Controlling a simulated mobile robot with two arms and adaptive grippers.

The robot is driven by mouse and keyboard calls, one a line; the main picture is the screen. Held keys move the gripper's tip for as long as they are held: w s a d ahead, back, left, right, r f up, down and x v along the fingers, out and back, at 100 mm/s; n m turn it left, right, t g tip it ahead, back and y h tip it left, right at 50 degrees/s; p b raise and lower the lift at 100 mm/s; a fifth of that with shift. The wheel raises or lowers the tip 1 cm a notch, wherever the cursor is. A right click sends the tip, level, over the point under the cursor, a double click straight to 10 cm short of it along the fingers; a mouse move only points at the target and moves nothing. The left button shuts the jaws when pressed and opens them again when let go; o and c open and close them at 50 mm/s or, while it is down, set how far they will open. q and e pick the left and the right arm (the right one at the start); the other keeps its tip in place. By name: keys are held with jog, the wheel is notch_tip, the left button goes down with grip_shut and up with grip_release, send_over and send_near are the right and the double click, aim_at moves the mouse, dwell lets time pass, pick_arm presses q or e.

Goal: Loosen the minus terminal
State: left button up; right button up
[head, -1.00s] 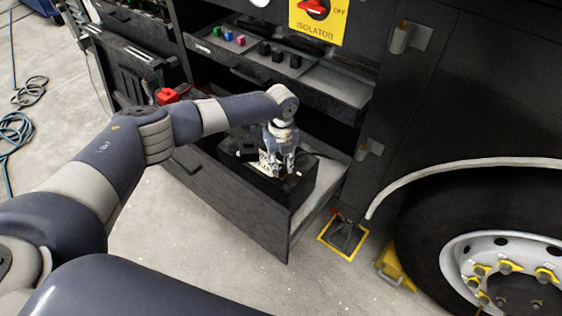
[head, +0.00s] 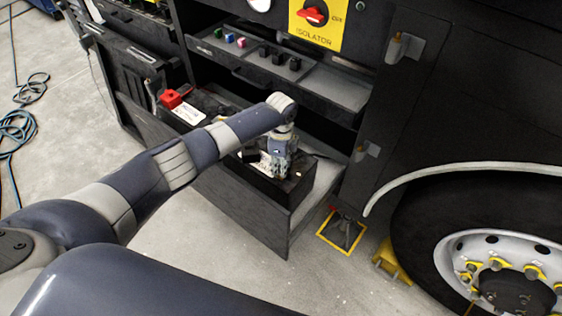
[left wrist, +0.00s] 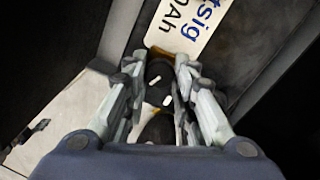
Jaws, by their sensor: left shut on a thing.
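A black battery (head: 265,188) stands in the open drawer (head: 245,213). My left gripper (head: 279,172) points down at its top and largely hides the terminal in the head view. In the left wrist view, the fingers of my left gripper (left wrist: 160,62) are closed around a black round terminal knob (left wrist: 156,73), which bears small white marks. A second dark rounded part (left wrist: 156,129) lies nearer the palm, partly hidden. A white label (left wrist: 190,22) with dark lettering lies just beyond the fingertips. My right gripper is not in view.
A red part (head: 172,98) and a white label (head: 189,113) show farther left in the drawer. A shelf (head: 335,87) with small coloured and black pieces sits above. A yellow-edged stand (head: 342,232) and a wheel (head: 500,260) are at right.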

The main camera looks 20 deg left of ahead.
pick_arm(q)
jog(key=shift+r+n+p, duration=0.1)
jog(key=shift+n+p, duration=0.75)
jog(key=shift+n, duration=1.45)
jog(key=o, duration=1.1)
notch_tip(320, 180, up, 12)
jog(key=shift+f, duration=0.1)
